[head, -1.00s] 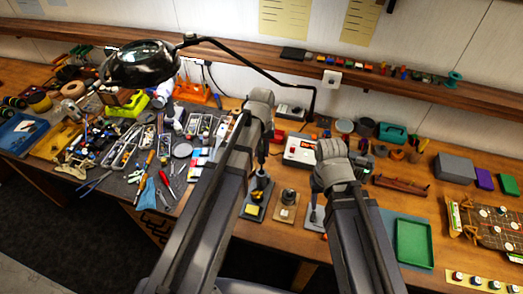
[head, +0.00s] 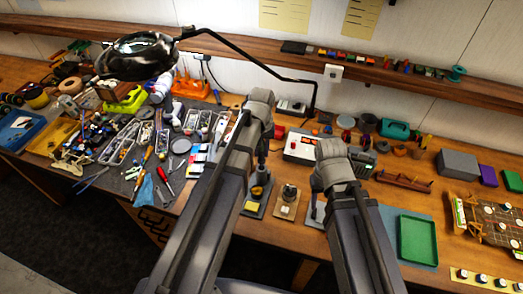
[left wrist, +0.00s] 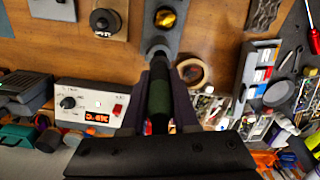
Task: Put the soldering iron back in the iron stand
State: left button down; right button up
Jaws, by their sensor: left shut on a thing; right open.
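The soldering iron (left wrist: 160,98) has a dark green and black handle, held between my left gripper's fingers in the left wrist view. My left gripper (head: 262,152) is shut on it and points down above the back of the iron stand (left wrist: 160,42). The stand has a grey base and a brass ball; in the head view, its base (head: 250,213) carries a yellow sponge. The iron's tip is hidden, so I cannot tell whether it touches the holder.
The white soldering station (head: 302,147) stands behind, with a red display. A small wooden-based item (head: 288,202) is right of the stand. A green tray (head: 417,241) lies further right. Tools crowd the dark mat (head: 205,180) at left. A lamp (head: 138,57) overhangs the back left.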

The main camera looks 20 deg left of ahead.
aim_at(262, 157)
pick_arm(q)
jog(key=shift+f+b, duration=1.65)
jog(key=shift+f, duration=0.25)
jog(key=shift+c, duration=1)
grip_release()
jog(key=shift+r+p, duration=4.45)
jog(key=shift+r, duration=0.15)
